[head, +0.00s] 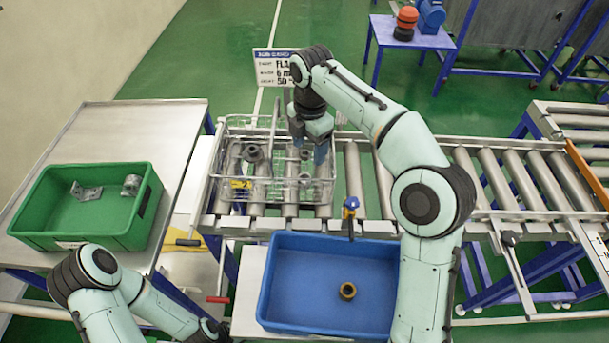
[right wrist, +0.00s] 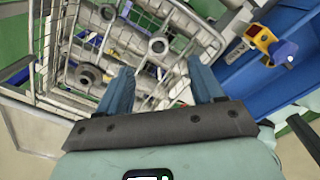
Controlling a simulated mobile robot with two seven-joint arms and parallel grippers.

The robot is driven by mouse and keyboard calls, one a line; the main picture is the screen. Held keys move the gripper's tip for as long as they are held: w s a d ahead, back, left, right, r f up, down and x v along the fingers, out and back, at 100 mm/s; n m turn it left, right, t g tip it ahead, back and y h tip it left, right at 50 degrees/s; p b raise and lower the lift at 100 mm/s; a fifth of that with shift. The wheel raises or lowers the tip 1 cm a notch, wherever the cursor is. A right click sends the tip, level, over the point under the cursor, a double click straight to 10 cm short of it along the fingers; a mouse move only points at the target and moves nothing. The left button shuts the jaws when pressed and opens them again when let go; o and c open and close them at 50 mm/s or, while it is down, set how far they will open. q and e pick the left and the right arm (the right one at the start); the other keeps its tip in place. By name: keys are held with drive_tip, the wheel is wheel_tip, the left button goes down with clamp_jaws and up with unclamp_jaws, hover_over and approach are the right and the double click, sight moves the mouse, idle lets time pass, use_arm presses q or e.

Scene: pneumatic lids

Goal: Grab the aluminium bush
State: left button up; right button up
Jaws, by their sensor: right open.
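Several grey metal parts lie in a wire basket (head: 229,187) on the roller conveyor. Two are plain, bush-like cylinders with a hole; one shows in the right wrist view (right wrist: 158,46), the other near the top (right wrist: 108,12). A third, wider flanged grey part (head: 253,152) lies to the left, also seen in the right wrist view (right wrist: 88,76). I cannot tell for sure which is aluminium. My right gripper (head: 310,146) is open and empty, pointing down above the basket's right half. The plain cylinders show beyond its fingers (right wrist: 160,70). My left arm is at bottom left, its fingers out of view.
A green bin (head: 40,212) on the left table holds metal brackets (head: 86,191) and a silver part (head: 131,184). A yellow-and-blue object (head: 350,207) stands at the conveyor's front edge. The basket's wire walls surround the parts.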

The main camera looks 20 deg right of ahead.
hover_over(305, 174)
drive_tip(key=f, duration=0.3)
drive_tip(key=s+f, duration=0.1)
drive_tip(key=f, duration=0.1)
drive_tip(key=shift+d+f, duration=0.15)
drive_tip(key=shift+d, duration=0.15)
drive_tip(key=shift+a+f+b, duration=0.15)
drive_tip(key=shift+f+b, duration=0.15)
drive_tip(key=shift+f, duration=0.1)
drive_tip(key=f, duration=0.3)
drive_tip(key=shift+a+f+b, duration=0.35)
drive_tip(key=shift+a, duration=0.05)
drive_tip(key=shift+s+f, duration=0.1)
drive_tip(key=shift+f, duration=0.3)
drive_tip(key=c, duration=0.7)
use_arm(q)
drive_tip(key=shift+s+f, duration=0.9)
drive_tip(key=shift+s, duration=0.15)
use_arm(e)
drive_tip(key=shift+r, duration=0.1)
drive_tip(key=c, duration=0.4)
